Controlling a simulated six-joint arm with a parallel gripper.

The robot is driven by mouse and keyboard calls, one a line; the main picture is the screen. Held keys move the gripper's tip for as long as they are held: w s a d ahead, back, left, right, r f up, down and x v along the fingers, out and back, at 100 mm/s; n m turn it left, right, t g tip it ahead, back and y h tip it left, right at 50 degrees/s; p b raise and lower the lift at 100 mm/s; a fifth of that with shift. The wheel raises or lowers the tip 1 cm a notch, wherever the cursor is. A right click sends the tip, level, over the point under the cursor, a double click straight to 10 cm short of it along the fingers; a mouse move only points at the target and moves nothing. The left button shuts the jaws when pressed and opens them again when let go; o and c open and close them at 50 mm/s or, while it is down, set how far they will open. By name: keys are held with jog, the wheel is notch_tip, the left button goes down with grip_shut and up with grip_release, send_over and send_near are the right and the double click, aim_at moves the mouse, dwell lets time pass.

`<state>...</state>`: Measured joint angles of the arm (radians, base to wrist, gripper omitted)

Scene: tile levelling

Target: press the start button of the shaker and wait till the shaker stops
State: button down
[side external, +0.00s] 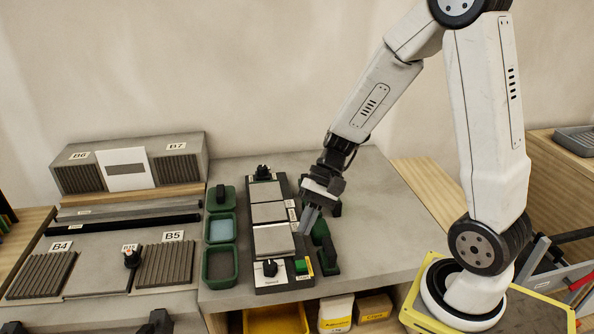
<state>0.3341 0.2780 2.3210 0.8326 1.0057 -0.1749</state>
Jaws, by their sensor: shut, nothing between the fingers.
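The shaker (287,287) appears to be the long dark unit in the middle of the bench, with light square plates along its top. A black knob (270,268) sits on its near end. A green button (302,265), seemingly the start button, is beside the knob at the near right corner. My gripper (304,231) is shut and empty, pointing down over the right side of the unit, farther back than the green button. It looks apart from the button. Whether its tips touch anything below is not clear, nor whether the shaker is moving.
Green-rimmed trays (220,265) stand left of the shaker. Dark green blocks (325,250) lie close to its right. A grey fixture with ribbed pads (165,264) fills the left. The bench top (375,215) is clear to the right.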

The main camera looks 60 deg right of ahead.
aim_at(302, 261)
jog(key=shift+w+r+m+y, duration=0.3)
jog(key=shift+w+m+y, duration=0.1)
jog(key=shift+w+y, duration=0.1)
jog(key=shift+f, duration=0.15)
jog(key=shift+f, duration=4.25)
